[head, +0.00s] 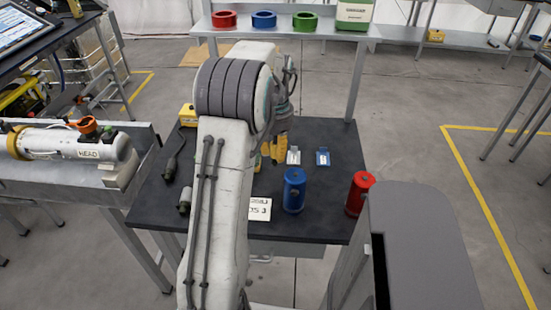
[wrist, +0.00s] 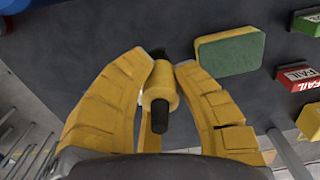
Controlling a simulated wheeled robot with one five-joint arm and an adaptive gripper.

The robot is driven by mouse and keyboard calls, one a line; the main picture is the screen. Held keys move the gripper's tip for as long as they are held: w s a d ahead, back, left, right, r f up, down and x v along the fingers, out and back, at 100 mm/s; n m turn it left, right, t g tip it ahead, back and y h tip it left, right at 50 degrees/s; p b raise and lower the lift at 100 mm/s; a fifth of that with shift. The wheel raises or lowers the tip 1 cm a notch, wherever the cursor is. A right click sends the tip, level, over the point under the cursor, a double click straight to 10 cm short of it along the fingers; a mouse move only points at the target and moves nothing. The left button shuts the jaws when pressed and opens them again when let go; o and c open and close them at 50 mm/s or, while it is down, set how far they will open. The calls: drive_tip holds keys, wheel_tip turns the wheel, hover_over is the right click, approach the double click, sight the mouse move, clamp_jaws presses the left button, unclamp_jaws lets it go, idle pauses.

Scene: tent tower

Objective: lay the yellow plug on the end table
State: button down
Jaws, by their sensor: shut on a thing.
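The yellow plug (wrist: 158,92), a short yellow cylinder with dark ends, is between the yellow fingers of my gripper (wrist: 160,78) in the wrist view. The fingers are shut on it. In the head view my gripper (head: 279,150) is over the dark-topped table (head: 330,228), and the plug cannot be made out there. I cannot tell whether the plug touches the tabletop. Which surface is the end table is not marked; a grey tray-like table (head: 62,182) adjoins the dark one on the left.
A blue cylinder (head: 294,192) and a red cylinder (head: 359,195) stand on the dark table's right side. A white tag (head: 293,157) and blue tag (head: 323,158) are near my gripper. A yellow-green sponge (wrist: 230,52) lies beside it. A white cylinder (head: 75,146) occupies the left table.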

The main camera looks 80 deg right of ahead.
sight(275, 162)
wheel_tip(275, 162, down, 2)
drive_tip(key=shift+f+p, duration=0.2)
drive_tip(key=shift+p, duration=0.75)
drive_tip(key=shift+f, duration=0.75)
drive_tip(key=shift+f, duration=0.15)
drive_tip(key=c, duration=1.1)
unclamp_jaws()
